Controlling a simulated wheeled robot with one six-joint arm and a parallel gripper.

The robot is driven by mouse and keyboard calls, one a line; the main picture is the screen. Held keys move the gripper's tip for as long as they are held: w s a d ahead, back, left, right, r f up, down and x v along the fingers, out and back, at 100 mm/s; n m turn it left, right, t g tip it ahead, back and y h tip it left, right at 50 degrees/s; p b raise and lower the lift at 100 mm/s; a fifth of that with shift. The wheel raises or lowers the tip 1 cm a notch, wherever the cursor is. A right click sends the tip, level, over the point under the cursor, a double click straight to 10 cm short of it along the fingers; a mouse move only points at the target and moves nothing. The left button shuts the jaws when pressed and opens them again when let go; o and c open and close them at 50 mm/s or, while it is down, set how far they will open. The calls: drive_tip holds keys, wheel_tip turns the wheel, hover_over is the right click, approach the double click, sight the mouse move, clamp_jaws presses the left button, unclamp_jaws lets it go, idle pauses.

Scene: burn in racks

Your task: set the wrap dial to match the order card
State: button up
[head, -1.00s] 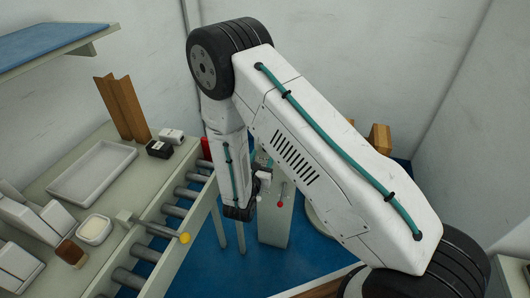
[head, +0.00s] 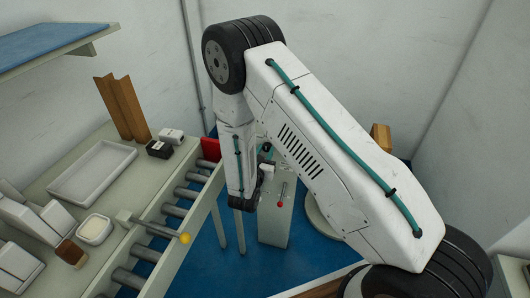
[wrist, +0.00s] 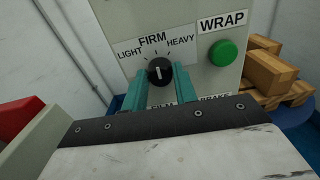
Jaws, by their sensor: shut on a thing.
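The wrap dial (wrist: 160,70) is a round black knob with a white pointer line, on a pale panel marked LIGHT, FIRM and HEAVY. Its pointer stands nearly straight up, toward FIRM. My gripper (wrist: 160,79) has its teal fingers on either side of the knob, shut on it. In the head view the knob and fingertips are hidden behind my arm. I cannot make out an order card in either view.
A green WRAP button (wrist: 223,53) is right of the dial; a label below is partly covered. Boxes on a pallet (wrist: 270,75) lie to the right.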

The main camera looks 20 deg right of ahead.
drive_tip(key=m, duration=0.4)
drive_tip(key=shift+s+m, duration=0.1)
drive_tip(key=shift+m, duration=1.8)
drive_tip(key=o, duration=1)
drive_tip(key=shift+c, duration=0.2)
drive_tip(key=v, duration=0.7)
drive_tip(key=shift+s+a, duration=0.2)
drive_tip(key=shift+s, duration=0.15)
